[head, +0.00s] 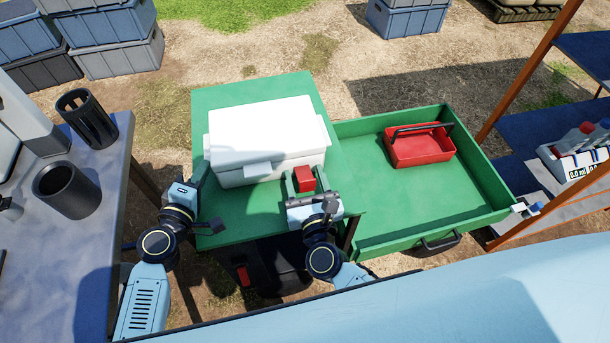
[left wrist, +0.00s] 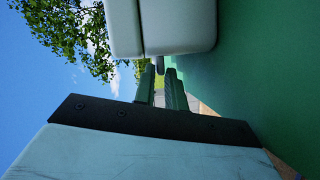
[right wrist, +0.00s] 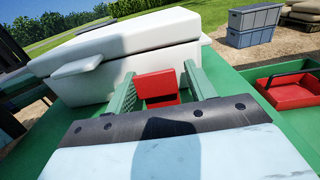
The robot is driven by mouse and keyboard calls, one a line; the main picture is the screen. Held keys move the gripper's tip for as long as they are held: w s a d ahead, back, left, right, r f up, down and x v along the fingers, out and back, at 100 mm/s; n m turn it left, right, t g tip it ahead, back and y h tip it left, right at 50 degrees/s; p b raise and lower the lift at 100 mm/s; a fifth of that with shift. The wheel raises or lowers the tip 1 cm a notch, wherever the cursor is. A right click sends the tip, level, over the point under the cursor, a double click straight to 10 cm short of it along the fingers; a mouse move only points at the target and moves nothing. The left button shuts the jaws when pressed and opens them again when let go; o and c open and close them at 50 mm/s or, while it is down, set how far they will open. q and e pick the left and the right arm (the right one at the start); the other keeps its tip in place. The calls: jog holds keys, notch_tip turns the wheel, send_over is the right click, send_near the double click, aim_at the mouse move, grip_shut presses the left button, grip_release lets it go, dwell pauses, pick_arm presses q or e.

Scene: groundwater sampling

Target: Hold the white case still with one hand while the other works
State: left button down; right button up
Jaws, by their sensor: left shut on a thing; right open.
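The white case (head: 262,135) stands on the green table top (head: 285,88) with its lid down. A white latch (head: 263,169) shows on its front. A red block-like piece (head: 305,180) is at the front right of the case; I cannot tell whether it is attached. My left gripper (head: 203,172) is at the case's left end, shut on a part of it. In the left wrist view its fingers (left wrist: 162,88) are close together at the case (left wrist: 175,25). My right gripper (right wrist: 160,90) is open, its fingers on either side of the red piece (right wrist: 157,84).
A green drawer or tray (head: 400,220) at the right holds a red carrier (head: 420,148) with a dark handle. A grey table (head: 95,190) with black cylinders (head: 67,190) stands at the left. A shelf (head: 560,205) with an orange frame stands at the right.

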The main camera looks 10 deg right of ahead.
jog(key=shift+w, duration=0.2)
jog(key=shift+c, duration=0.3)
jog(key=c, duration=0.9)
jog(key=shift+a+r+g, duration=0.1)
jog(key=shift+r+g, duration=0.05)
jog(key=shift+g, duration=0.55)
jog(key=o, duration=1)
jog(key=shift+r, duration=0.1)
jog(key=shift+c, duration=0.2)
jog(key=s+r, duration=0.1)
jog(key=s, duration=1.1)
jog(key=shift+r, duration=0.3)
